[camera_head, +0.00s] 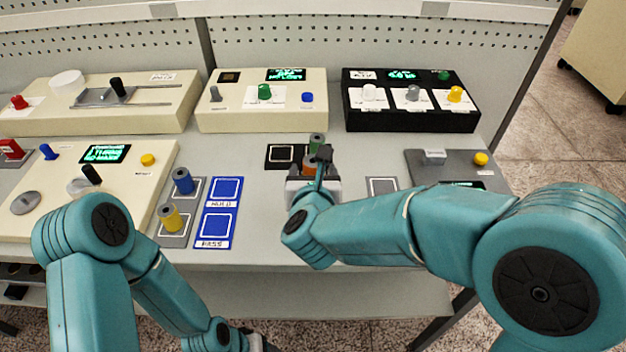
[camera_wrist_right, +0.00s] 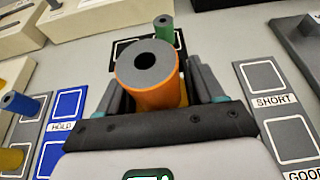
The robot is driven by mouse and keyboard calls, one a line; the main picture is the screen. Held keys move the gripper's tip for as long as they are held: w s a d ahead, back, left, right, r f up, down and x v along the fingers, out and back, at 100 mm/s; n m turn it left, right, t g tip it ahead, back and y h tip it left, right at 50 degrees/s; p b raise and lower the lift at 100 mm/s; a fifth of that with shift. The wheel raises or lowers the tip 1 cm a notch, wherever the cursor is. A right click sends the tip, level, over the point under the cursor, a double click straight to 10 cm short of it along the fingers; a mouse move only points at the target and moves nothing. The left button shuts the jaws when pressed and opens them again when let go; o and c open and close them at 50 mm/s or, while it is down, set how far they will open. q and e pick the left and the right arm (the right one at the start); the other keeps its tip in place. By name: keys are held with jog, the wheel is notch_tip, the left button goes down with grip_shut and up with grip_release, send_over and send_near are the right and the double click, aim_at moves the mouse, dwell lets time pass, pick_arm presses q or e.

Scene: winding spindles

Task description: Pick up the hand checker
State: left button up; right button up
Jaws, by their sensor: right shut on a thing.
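My right gripper (camera_head: 313,172) is over the middle of the bench, largely hidden by its own arm in the head view. In the right wrist view its fingers (camera_wrist_right: 163,95) are shut on an upright orange spindle (camera_wrist_right: 148,80) with a dark hole in its grey top. The orange spindle also shows in the head view (camera_head: 309,169). I cannot tell which thing is the hand checker. My left arm hangs at the front, and only a sliver of its gripper (camera_head: 262,344) shows at the bottom edge, so its jaws cannot be made out.
A green spindle (camera_head: 316,140) stands just behind my right gripper. A blue spindle (camera_head: 183,181) and a yellow spindle (camera_head: 170,217) stand left of the blue HOLD and PASS pads (camera_head: 217,211). Beige consoles (camera_head: 262,118), a black console (camera_head: 400,121) and a grey box (camera_head: 420,170) surround them.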

pick_arm(q)
notch_tip(320, 180, up, 4)
jog(key=p, duration=0.3)
jog(key=shift+f, duration=0.15)
pick_arm(e)
notch_tip(320, 180, up, 19)
jog(key=shift+f, duration=0.2)
pick_arm(q)
notch_tip(320, 180, down, 19)
jog(key=b, duration=1.8)
jog(key=shift+r, duration=0.2)
pick_arm(e)
notch_tip(320, 180, down, 19)
jog(key=shift+r, duration=0.1)
pick_arm(q)
jog(key=shift+f+b, duration=0.6)
jog(key=shift+b, duration=0.05)
pick_arm(e)
jog(key=shift+f, duration=0.65)
pick_arm(q)
grip_shut()
